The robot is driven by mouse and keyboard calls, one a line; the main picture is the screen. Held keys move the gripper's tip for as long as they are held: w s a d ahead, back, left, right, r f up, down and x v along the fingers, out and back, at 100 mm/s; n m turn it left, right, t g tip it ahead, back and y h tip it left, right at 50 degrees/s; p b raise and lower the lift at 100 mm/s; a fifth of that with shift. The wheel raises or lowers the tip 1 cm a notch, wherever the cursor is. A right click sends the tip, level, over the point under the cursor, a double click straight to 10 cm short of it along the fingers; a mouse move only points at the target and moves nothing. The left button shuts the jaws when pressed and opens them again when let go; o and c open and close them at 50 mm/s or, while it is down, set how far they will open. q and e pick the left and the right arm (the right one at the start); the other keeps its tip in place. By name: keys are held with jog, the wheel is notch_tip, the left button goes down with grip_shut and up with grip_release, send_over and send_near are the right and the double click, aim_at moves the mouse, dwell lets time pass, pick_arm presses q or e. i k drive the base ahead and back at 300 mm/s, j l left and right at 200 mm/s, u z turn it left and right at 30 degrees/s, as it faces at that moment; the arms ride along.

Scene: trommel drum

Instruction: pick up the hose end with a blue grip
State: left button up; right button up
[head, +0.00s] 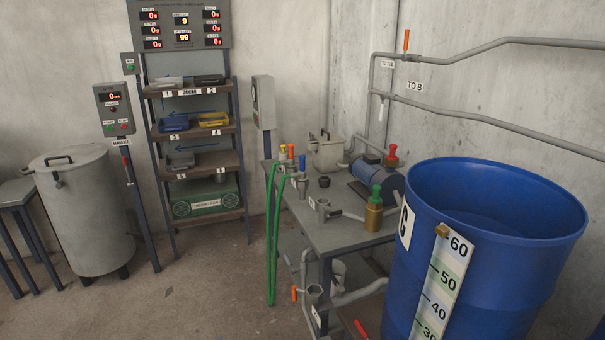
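A green hose (273,230) hangs in a long loop from the left edge of the grey metal table, its lower bend near the floor. Neither of my grippers is in view.
The grey table (340,234) carries a blue motor pump (367,168) and a brass valve with a green knob (374,212). A large blue drum (470,270) blocks the right front. A shelf rack (196,128) and grey bin (80,215) stand left. Floor (190,290) between is clear.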

aim_at(301, 176)
jog(key=i+j+u, duration=0.2)
jog(key=i+u, duration=0.2)
jog(key=i, duration=0.15)
jog(key=i+j+u, duration=0.1)
jog(key=i+u, duration=0.25)
jog(key=i, duration=0.95)
jog(key=i+j+z, duration=0.1)
jog(key=i+z, duration=0.3)
jog(key=i, duration=0.15)
jog(key=i+j+z, duration=0.25)
jog(key=i+z, duration=0.15)
jog(key=i+j+z, duration=0.15)
jog(key=z, duration=0.3)
jog(key=i+j+z, duration=0.2)
jog(key=z, duration=0.25)
jog(key=i+j+z, duration=0.15)
jog(key=z, duration=0.3)
jog(key=j+z, duration=0.45)
jog(key=i+j+z, duration=0.1)
jog(key=j+z, duration=0.2)
jog(key=z, duration=0.15)
